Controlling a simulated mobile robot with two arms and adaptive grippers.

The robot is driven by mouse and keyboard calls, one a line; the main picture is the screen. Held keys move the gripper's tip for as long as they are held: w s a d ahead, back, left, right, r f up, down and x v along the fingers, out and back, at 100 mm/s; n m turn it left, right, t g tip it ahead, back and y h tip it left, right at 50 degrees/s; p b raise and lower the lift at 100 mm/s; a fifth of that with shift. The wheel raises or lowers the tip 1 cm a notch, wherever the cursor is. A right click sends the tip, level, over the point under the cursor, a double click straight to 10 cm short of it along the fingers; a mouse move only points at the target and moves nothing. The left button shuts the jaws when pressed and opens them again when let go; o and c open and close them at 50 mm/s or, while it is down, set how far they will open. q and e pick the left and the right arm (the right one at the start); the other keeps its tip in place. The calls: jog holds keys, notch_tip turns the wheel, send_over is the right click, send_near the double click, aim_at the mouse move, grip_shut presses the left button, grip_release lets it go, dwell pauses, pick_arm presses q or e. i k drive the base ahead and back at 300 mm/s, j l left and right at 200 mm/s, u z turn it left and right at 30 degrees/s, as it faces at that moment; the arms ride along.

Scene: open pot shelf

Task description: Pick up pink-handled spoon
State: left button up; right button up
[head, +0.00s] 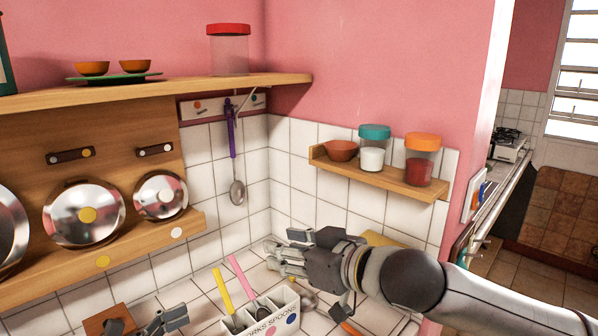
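A pink-handled utensil (240,274), which looks like the spoon, stands tilted in a white holder (290,322) with printed lettering on its front. Its lower end is partly hidden by the holder. A yellow-handled utensil (221,286) stands just left of it. My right gripper (276,254) is above and to the right of the pink handle, pointing left, and appears apart from it. Its finger opening is hard to make out. Part of my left gripper (166,321) shows at the bottom edge, left of the holder; most of it is out of frame.
A purple-handled ladle (234,150) hangs on the wall. A small shelf (398,184) with a bowl and two jars juts out above my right arm. Lidded pans (84,214) stand on the left rack. A brown block (106,318) lies at bottom left.

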aim_at(260, 313)
jog(key=k+l, duration=0.25)
jog(key=l, duration=0.15)
jog(key=k+l, duration=0.55)
jog(key=l, duration=0.25)
jog(key=k+l, duration=0.25)
jog(key=l, duration=0.15)
